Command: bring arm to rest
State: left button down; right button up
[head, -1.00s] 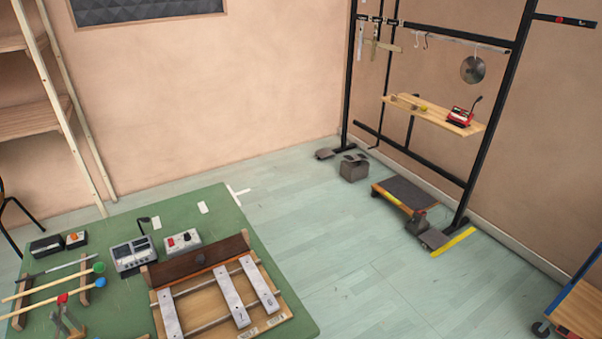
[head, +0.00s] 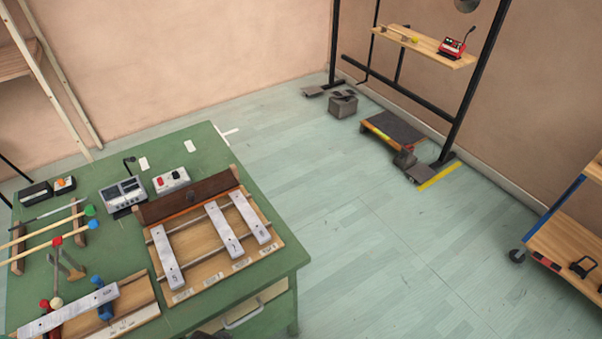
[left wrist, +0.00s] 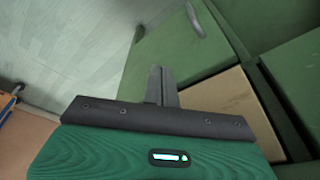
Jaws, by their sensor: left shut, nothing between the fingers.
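My left gripper (left wrist: 160,86) shows in the left wrist view, its fingers together and empty. It is in front of the green workbench's side, near a drawer front (left wrist: 180,50) and a tan panel (left wrist: 222,108), and I see no contact. In the head view a small dark shape is cut off at the bottom edge, in front of the green workbench (head: 285,262); I cannot tell what it is. My right gripper is in neither view.
On the bench are a wooden bar frame (head: 207,262) with several metal bars, mallets (head: 40,237), and small electronic boxes (head: 122,196). A black rack (head: 468,95) stands at the back right and a wooden cart (head: 570,245) at the right. The floor between is clear.

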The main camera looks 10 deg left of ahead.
pick_arm(q)
jog(key=s+a+f+g+b, duration=0.1)
jog(key=s+f, duration=0.3)
jog(key=f, duration=0.6)
jog(key=s+f, duration=0.3)
jog(key=f, duration=0.7)
jog(key=s+a+f+b, duration=0.1)
jog(key=s+a+f, duration=0.2)
jog(key=s+f, duration=0.9)
jog(key=s, duration=0.3)
jog(key=shift+f+g, duration=0.3)
jog(key=shift+g, duration=0.1)
jog(key=shift+w+d, duration=0.1)
